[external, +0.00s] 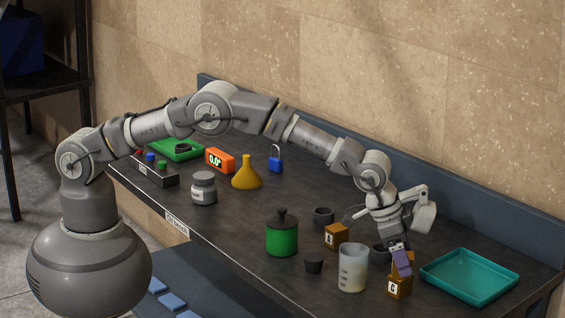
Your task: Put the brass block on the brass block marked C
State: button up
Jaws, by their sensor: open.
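The brass block marked C (399,289) stands on the bench at the right front, its letter label facing the camera. Another brass-coloured block (409,256) shows just above it, partly hidden by my gripper (402,264). It looks stacked on block C, but the fingers hide where the two meet. My gripper points down at this upper block, with its jaws open around or beside it; I cannot tell if they touch it. A further brass block (337,236) with a letter label, too small to read surely, stands apart to the left.
A translucent beaker (353,268) stands close left of block C. A teal tray (468,277) lies to the right. A green canister (282,236), small dark cups (314,264), a yellow funnel (247,174) and a blue padlock (275,160) stand further left.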

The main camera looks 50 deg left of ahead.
jog(key=p+v, duration=0.2)
jog(key=v, duration=1)
jog(key=w+a+r+n+t, duration=0.15)
jog(key=w+a+r, duration=0.25)
jog(key=a+r, duration=0.45)
jog(key=w+a+r+n+t+h, duration=0.15)
jog(key=w+a+r, duration=0.25)
jog(key=a+r, duration=0.45)
jog(key=w+a+r+n+t+y, duration=0.15)
jog(key=w+a+r, duration=0.25)
jog(key=a+r, duration=0.5)
jog(key=s+a+r+n+t, duration=0.2)
jog(key=s+a+r+t, duration=0.15)
jog(key=a+r, duration=1.05)
jog(key=s+a+r+n+t+y, duration=0.2)
jog(key=s+a+r+t+y, duration=0.1)
jog(key=s+a+r, duration=0.8)
notch_tip(320, 180, up, 3)
jog(key=a+t, duration=0.1)
jog(key=a, duration=0.1)
jog(key=shift+a, duration=0.4)
jog(key=shift+s+f+n, duration=0.1)
jog(key=shift+f+n, duration=0.05)
jog(key=shift+n, duration=0.1)
